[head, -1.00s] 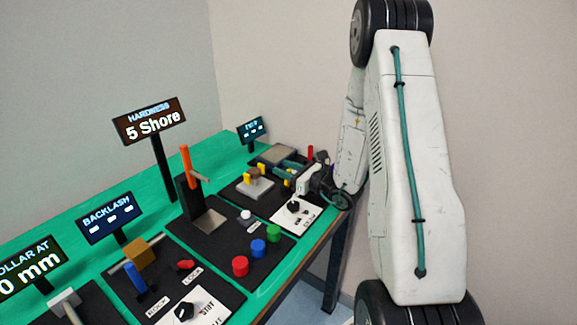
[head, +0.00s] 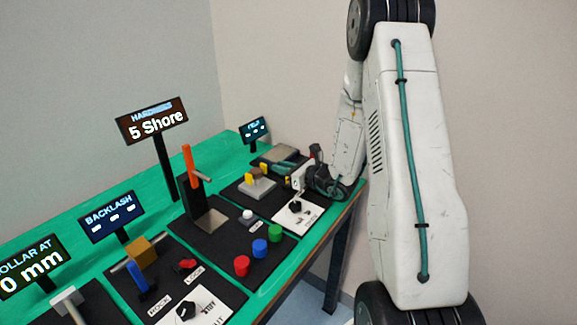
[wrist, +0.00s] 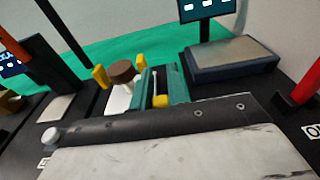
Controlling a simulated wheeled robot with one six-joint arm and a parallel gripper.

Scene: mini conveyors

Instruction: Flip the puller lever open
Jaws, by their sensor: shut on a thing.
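My gripper (head: 284,167) reaches over the far station from the right, its teal fingers low over the panel. In the wrist view, the gripper (wrist: 162,87) has its two fingers close together around a small yellow-ended piece (wrist: 160,101). This looks like the puller lever, but its shape and angle are mostly hidden. A brown round knob (wrist: 122,69) on a white part stands just left of the fingers, between yellow posts. A red upright handle (wrist: 305,86) stands apart at the right edge of the wrist view.
A grey block (wrist: 232,58) and a small screen (wrist: 207,8) stand behind. A white dial panel (head: 297,211) lies in front of the gripper. The orange-handled hardness stand (head: 190,165) and red, blue and green buttons (head: 260,248) are further left on the green table (head: 90,245).

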